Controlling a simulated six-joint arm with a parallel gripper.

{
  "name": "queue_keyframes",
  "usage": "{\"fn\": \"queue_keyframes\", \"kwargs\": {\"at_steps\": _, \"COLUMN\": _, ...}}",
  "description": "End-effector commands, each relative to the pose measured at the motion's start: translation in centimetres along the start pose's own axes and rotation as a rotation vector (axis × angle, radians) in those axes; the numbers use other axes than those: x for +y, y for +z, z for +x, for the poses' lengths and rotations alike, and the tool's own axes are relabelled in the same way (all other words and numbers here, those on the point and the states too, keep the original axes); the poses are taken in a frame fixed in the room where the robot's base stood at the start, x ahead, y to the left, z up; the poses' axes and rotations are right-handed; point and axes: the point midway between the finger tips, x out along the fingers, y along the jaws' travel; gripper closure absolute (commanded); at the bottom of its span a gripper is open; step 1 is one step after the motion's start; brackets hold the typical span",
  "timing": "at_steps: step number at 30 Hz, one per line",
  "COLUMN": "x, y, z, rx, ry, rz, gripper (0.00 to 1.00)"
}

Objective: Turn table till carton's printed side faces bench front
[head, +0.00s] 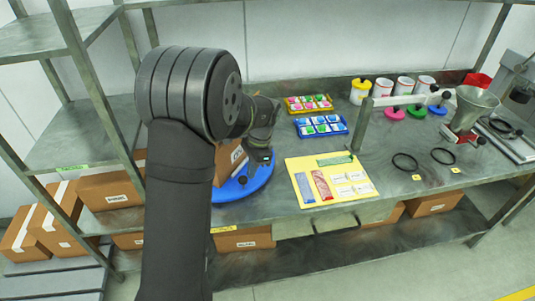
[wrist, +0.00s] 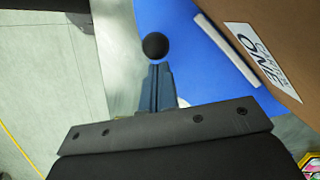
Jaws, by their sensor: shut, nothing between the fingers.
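The blue round turntable (head: 240,190) sits at the bench's left part, partly hidden behind my arm. A brown carton (head: 226,163) stands on it, mostly hidden by my arm in the head view. In the wrist view the carton (wrist: 288,35) is at upper right and shows a white printed label (wrist: 262,52). A black round knob (wrist: 155,46) is at the edge of the turntable (wrist: 185,70). My gripper (wrist: 158,68) is shut and empty, its tips right by the knob; I cannot tell whether they touch. It also shows above the turntable in the head view (head: 260,158).
A yellow sheet (head: 330,196) with packets lies right of the turntable. Yellow (head: 308,106) and blue (head: 322,127) trays stand behind. Jars, a metal post, colored discs, black rings and a funnel (head: 472,106) are farther right. A metal shelf rack (head: 70,130) stands at left.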

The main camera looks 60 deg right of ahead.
Motion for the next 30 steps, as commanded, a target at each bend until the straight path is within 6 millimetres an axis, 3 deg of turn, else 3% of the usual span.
{"fn": "queue_keyframes", "kwargs": {"at_steps": 30, "x": 0.1, "y": 8.9, "z": 2.0, "rx": -0.001, "ry": -0.115, "rz": 0.493, "gripper": 1.00}}
